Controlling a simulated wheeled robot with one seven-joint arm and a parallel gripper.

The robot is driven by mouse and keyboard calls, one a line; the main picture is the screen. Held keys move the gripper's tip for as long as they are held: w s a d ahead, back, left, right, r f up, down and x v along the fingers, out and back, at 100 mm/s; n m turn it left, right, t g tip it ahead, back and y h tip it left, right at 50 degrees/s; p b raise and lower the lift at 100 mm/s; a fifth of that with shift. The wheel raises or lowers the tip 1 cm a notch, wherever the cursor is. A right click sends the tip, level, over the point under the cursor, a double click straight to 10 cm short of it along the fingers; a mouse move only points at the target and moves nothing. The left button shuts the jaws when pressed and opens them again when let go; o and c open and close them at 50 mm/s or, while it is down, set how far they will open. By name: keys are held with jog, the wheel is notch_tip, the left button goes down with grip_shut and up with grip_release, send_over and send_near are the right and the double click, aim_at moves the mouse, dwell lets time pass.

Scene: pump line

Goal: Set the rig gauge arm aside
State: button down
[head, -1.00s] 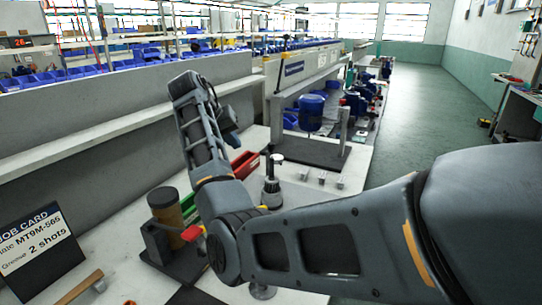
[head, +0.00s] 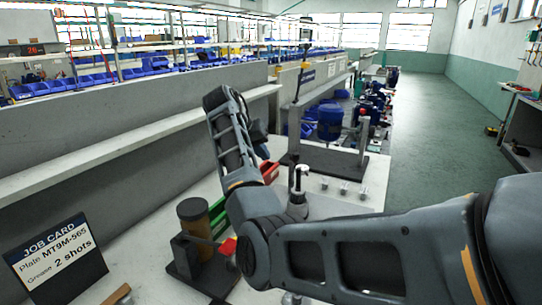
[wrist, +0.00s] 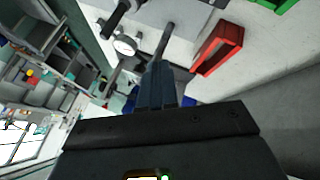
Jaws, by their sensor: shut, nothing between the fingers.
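A round white dial gauge (wrist: 125,45) shows in the wrist view, up and left of my fingers, with a dark handle-like bar beside it. I take it for the rig gauge; how its arm is joined is unclear. My gripper (wrist: 158,76) is shut and empty, its fingers together and apart from the dial in the picture. In the head view my gripper is mostly hidden behind my own arm. The rig there has a blue motor (head: 330,121) and a grey upright (head: 364,137) on a dark base; I cannot make out the gauge on it.
A red bin (wrist: 219,46) lies right of my fingers in the wrist view. On the bench stand a brown-and-dark canister (head: 195,222), a dark cylinder with a light top (head: 299,182), several small metal parts (head: 344,188) and a job card (head: 57,258).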

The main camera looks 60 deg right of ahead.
jog(key=s+d+f+p, duration=0.2)
jog(key=s+d+f, duration=0.3)
jog(key=d+f, duration=0.1)
jog(key=shift+d+f, duration=0.3)
jog(key=shift+d, duration=0.15)
jog(key=shift+d, duration=0.15)
